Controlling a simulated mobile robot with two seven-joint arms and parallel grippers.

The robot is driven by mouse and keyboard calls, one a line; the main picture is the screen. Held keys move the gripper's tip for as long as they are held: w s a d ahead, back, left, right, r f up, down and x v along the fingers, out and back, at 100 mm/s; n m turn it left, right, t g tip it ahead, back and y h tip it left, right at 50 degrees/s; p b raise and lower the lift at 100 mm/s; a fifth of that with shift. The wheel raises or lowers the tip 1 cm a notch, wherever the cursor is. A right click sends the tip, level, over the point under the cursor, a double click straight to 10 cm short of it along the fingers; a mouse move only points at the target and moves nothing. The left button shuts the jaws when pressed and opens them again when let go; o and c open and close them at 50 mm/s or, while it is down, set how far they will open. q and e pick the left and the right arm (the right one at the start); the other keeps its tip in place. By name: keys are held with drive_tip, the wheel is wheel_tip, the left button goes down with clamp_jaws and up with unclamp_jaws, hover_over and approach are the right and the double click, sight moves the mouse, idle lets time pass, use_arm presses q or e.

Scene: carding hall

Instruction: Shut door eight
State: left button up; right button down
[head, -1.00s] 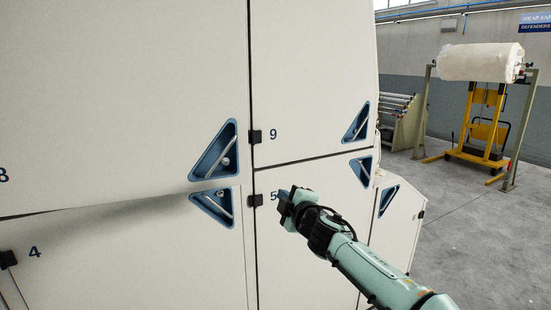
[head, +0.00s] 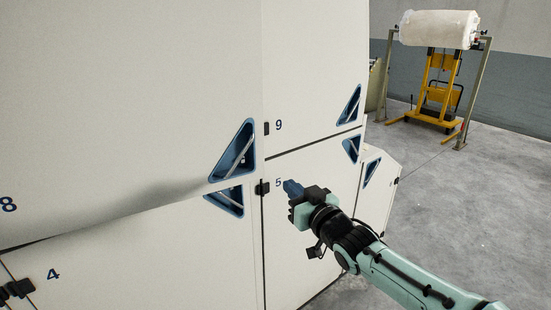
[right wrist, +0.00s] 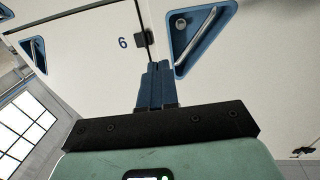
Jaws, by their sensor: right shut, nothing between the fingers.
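Door eight (head: 110,90) is the large cream panel at upper left, with its number 8 at the left edge of the head view. Its blue triangular handle recess (head: 235,150) is near its lower right corner. A soft shadow lies along its lower edge, so it seems to stand slightly ajar; the gap is hard to judge. My right gripper (head: 292,188) is shut and empty, in front of door five, to the right of and below that handle. In the right wrist view, its blue fingers (right wrist: 157,85) point toward a triangular recess (right wrist: 200,35), apparently door eight's. My left gripper is not in view.
Door four (head: 130,260) is below door eight; doors nine (head: 315,75) and five (head: 285,230) are to the right. Black hinges (head: 262,188) sit at the seam.

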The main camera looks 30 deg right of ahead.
drive_tip(key=p, duration=0.2)
approach(261, 158)
drive_tip(key=w, duration=0.5)
drive_tip(key=shift+w+d, duration=0.2)
drive_tip(key=shift+w, duration=0.05)
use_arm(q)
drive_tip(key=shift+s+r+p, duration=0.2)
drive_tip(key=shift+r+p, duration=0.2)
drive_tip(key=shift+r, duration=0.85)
use_arm(e)
drive_tip(key=shift+w+f, duration=0.1)
drive_tip(key=shift+w, duration=0.6)
